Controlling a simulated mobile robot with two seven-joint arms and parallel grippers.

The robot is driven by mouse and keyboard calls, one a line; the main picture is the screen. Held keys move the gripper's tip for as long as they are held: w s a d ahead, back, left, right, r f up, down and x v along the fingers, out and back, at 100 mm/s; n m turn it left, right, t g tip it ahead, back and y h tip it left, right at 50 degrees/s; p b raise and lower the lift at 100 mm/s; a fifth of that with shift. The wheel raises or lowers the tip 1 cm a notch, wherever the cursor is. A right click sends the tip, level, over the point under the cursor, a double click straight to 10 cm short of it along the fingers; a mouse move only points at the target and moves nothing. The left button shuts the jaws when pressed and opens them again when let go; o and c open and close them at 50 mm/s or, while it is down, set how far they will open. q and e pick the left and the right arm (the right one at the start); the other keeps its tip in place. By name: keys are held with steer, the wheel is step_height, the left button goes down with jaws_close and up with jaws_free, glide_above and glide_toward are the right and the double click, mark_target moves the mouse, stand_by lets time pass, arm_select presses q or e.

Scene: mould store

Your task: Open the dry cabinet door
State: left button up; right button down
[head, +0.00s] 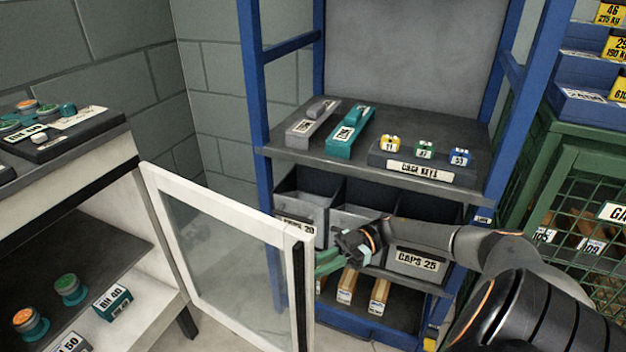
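The dry cabinet (100,179) is the white cabinet at the left in the head view. Its door (222,220), a white frame around a glass pane, stands swung wide open, so the shelves inside show. A dark upright handle (300,295) runs along the door's free edge. My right gripper (322,265) is just right of that free edge, its greenish fingers pointing left toward the door. I cannot tell whether the fingers touch the door or how far apart they are. My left gripper is not in view.
A blue-framed rack (257,130) with grey bins (303,212) stands behind the door and my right arm. A green mesh cabinet (580,190) is at the right. Inside the dry cabinet are small round pieces (70,288) and an RH 40 block (113,301).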

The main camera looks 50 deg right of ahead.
steer(key=shift+s+f, duration=0.1)
steer(key=c, duration=1.1)
jaws_free()
